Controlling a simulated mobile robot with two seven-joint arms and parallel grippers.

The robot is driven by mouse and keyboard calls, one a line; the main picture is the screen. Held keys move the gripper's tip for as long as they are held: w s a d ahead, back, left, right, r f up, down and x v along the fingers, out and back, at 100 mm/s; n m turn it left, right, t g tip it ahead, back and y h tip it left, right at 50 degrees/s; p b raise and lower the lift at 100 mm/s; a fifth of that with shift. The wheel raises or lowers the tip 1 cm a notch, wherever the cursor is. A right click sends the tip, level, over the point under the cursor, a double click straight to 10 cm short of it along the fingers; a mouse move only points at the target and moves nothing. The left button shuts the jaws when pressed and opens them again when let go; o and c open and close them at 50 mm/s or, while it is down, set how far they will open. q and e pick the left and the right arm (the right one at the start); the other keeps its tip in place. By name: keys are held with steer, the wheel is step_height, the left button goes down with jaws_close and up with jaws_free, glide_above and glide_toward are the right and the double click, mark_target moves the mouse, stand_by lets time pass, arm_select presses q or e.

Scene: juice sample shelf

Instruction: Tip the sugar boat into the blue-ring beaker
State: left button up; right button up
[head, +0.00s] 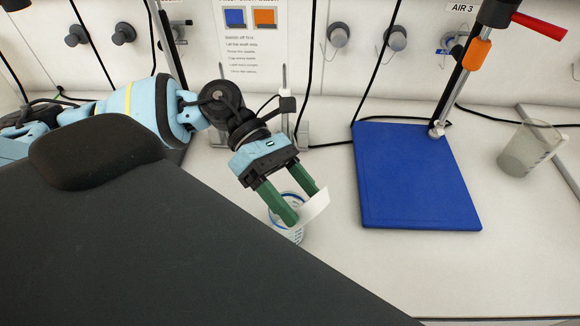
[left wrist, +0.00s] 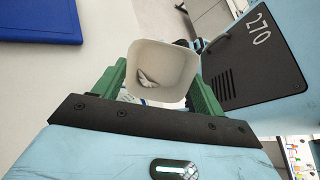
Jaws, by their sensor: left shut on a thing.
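My left gripper (head: 297,203) has green fingers and is shut on the white sugar boat (head: 315,207). The boat looks tilted in the head view. In the left wrist view the boat (left wrist: 172,62) sits between the two fingers (left wrist: 160,88), with a small whitish patch inside it. The blue-ring beaker (head: 291,233) stands on the bench just below the gripper. The fingers and boat hide part of its rim and inside. My right gripper is not in view.
A blue mat (head: 415,180) lies to the right, with a stand's rod (head: 450,95) at its back edge. A clear grey beaker (head: 528,150) stands at far right. Cables and knobs line the back wall. The bench front of the mat is clear.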

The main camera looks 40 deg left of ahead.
arm_select(q)
steer(key=shift+w+a+f, duration=0.1)
steer(key=shift+a, duration=0.05)
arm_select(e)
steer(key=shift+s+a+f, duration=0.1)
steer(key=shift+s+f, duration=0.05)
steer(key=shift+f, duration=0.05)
arm_select(q)
steer(key=shift+b, duration=0.3)
steer(key=shift+a+h, duration=0.1)
steer(key=shift+h, duration=0.4)
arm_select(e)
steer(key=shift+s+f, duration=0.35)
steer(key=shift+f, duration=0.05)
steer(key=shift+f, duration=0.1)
arm_select(q)
steer(key=shift+w+a+h+b, duration=0.1)
steer(key=shift+a+h+b, duration=0.3)
steer(key=shift+b, duration=0.15)
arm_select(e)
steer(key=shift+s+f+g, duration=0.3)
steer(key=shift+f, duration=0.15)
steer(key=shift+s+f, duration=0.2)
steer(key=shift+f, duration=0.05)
